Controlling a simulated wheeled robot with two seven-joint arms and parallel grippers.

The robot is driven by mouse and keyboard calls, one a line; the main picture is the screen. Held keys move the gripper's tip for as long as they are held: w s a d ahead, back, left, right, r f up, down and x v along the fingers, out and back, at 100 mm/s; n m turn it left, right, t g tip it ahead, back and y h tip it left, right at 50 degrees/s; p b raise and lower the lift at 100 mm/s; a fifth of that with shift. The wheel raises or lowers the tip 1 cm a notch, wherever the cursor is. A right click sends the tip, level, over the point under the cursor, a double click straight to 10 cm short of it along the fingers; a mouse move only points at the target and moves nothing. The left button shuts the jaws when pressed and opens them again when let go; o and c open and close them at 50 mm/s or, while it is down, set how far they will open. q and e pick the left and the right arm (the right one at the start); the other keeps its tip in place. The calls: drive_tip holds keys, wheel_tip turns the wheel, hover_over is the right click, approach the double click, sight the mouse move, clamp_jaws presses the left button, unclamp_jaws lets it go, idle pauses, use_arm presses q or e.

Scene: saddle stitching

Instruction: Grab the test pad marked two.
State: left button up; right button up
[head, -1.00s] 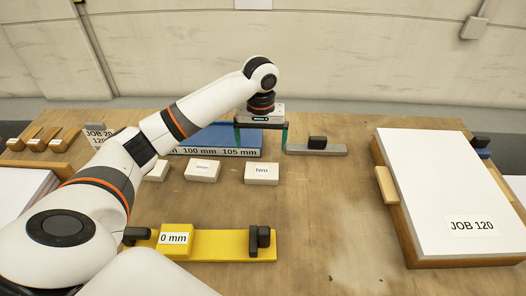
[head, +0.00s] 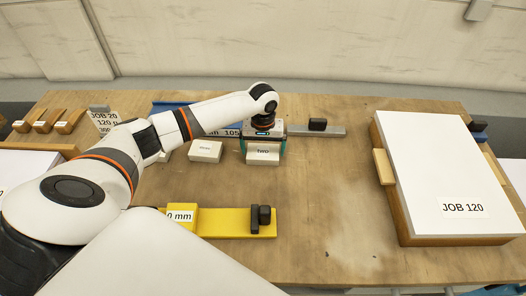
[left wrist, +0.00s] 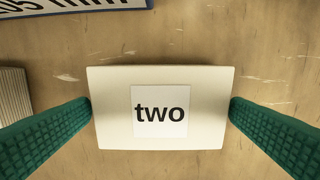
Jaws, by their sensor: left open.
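The test pad marked two (head: 263,158) is a small off-white block lying on the wooden table, with a white label on top. In the left wrist view the pad (left wrist: 110,120) fills the middle and its label reads upright. My left gripper (head: 263,150) is right over the pad, pointing down. Its green textured fingers stand one on each side of the pad's short ends in the left wrist view (left wrist: 160,118), open, close to the ends. Whether they touch the pad I cannot tell. My right gripper is not in view.
Another pale pad (head: 206,151) lies just left. Behind are a blue block marked in mm (head: 170,107) and a grey bar with a black knob (head: 330,131). A yellow gauge (head: 225,222) lies in front. A paper stack labelled JOB 120 (head: 430,160) stands right.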

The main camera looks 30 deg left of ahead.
use_arm(q)
drive_tip(key=shift+f, duration=0.3)
drive_tip(key=c, duration=0.8)
